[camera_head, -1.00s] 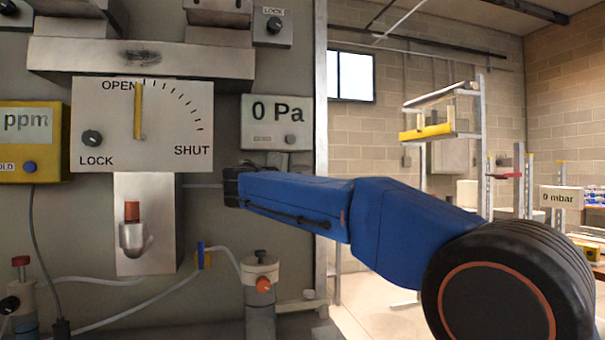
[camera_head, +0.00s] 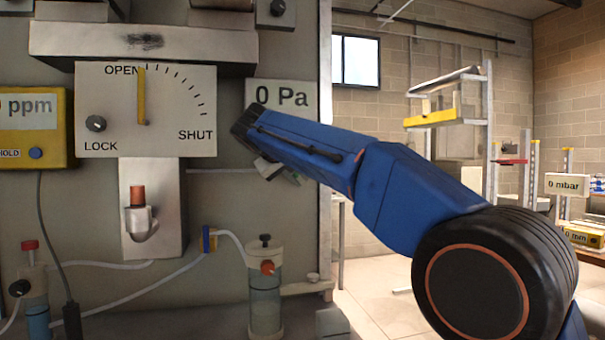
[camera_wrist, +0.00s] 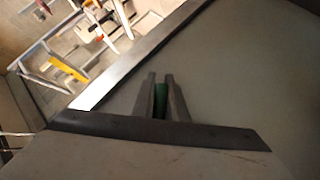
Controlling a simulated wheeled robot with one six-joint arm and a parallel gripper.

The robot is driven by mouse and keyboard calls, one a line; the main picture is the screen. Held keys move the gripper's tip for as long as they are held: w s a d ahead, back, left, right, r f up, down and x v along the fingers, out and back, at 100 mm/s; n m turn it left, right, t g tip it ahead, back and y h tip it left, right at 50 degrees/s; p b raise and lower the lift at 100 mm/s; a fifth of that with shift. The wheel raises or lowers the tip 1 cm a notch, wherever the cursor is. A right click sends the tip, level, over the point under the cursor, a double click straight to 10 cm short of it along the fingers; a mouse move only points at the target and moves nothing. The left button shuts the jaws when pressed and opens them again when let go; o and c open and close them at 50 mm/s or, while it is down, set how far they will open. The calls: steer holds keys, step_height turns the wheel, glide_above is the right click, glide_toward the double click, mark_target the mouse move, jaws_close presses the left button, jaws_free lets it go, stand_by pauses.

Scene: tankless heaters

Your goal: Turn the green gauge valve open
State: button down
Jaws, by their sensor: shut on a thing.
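My gripper (camera_wrist: 161,88) is in the wrist view, its two dark fingers closed on a green piece (camera_wrist: 161,102). The green piece is mostly hidden between the fingers, so its shape and turn angle cannot be told; I take it as the green gauge valve. In the head view my blue forearm reaches left to the panel, in front of the lower part of the 0 Pa display (camera_head: 281,95). The gripper end below it is largely hidden, with a small greenish bit (camera_head: 294,179) beside it.
A dial (camera_head: 185,125) marked OPEN and SHUT has its yellow pointer upright near OPEN. A red-tipped fitting (camera_head: 138,197), a clear cylinder with an orange knob (camera_head: 266,300) and hoses lie lower on the panel. The panel's right edge is close; open floor lies beyond.

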steer(key=shift+s+a+f+m+g+y, duration=0.15)
steer(key=shift+a+f+m+g+y, duration=0.3)
steer(key=shift+y, duration=0.3)
steer(key=shift+s+a+f+m+g+y, duration=0.1)
steer(key=shift+s+a+m+g+y, duration=0.15)
steer(key=shift+a+m+y, duration=0.35)
steer(key=shift+s+a+f+m+g+y, duration=0.1)
steer(key=shift+a+f+m+g+y, duration=0.25)
steer(key=shift+a+y, duration=0.4)
steer(key=shift+d, duration=0.1)
steer(key=c, duration=1.8)
jaws_free()
steer(key=shift+o, duration=0.2)
steer(key=shift+r, duration=0.1)
steer(key=v, duration=1.7)
steer(key=shift+d, duration=0.2)
steer(key=shift+s+r, duration=0.1)
